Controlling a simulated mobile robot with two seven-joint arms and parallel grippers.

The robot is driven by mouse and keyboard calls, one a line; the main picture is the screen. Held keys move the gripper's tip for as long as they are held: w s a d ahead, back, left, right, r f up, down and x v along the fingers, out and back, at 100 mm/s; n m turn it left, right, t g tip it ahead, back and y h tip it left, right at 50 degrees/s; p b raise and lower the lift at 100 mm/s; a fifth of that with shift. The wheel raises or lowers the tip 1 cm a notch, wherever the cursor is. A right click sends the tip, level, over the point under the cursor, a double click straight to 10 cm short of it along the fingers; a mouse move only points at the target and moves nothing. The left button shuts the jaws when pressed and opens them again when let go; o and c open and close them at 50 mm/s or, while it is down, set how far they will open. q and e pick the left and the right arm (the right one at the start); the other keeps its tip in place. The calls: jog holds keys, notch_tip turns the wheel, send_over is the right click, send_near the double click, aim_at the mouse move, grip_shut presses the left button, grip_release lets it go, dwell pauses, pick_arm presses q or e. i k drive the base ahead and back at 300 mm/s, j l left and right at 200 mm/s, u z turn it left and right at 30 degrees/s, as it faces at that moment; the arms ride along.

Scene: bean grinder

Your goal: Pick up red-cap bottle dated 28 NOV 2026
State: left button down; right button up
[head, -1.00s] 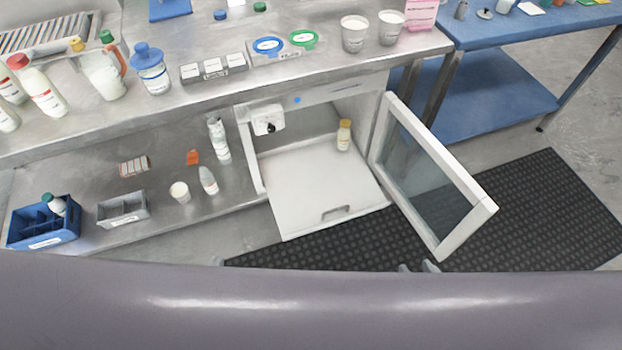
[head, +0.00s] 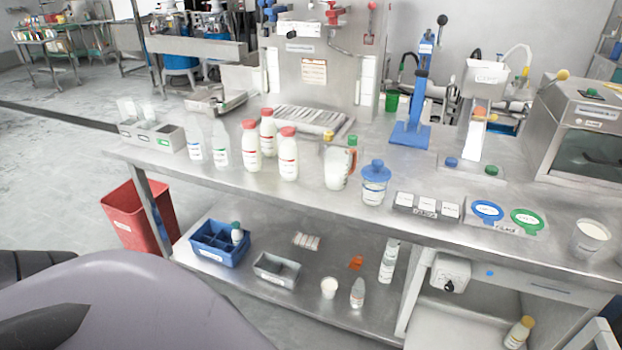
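Three white bottles with red caps stand upright in a group on the left part of the steel counter: a left one (head: 251,148), a back one (head: 268,133) and a right, front one (head: 288,156). Their labels are too small to read, so I cannot tell which is dated 28 NOV 2026. Neither gripper shows in the head view. Part of my own body fills the lower left, well apart from the bottles.
Two clear bottles (head: 221,143) stand left of the red-cap bottles. A jug (head: 338,168) and a blue-lidded jar (head: 375,184) stand to their right. A blue crate (head: 205,252) sits on the lower shelf. A red bin (head: 137,222) stands at the counter's left end.

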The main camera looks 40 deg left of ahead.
aim_at(251, 141)
jog(key=u, duration=1.75)
jog(key=i+j, duration=0.55)
jog(key=i+j+z, duration=0.15)
jog(key=z, duration=0.2)
jog(key=i+j+z, duration=0.1)
jog(key=j+z, duration=0.25)
jog(key=l, duration=0.1)
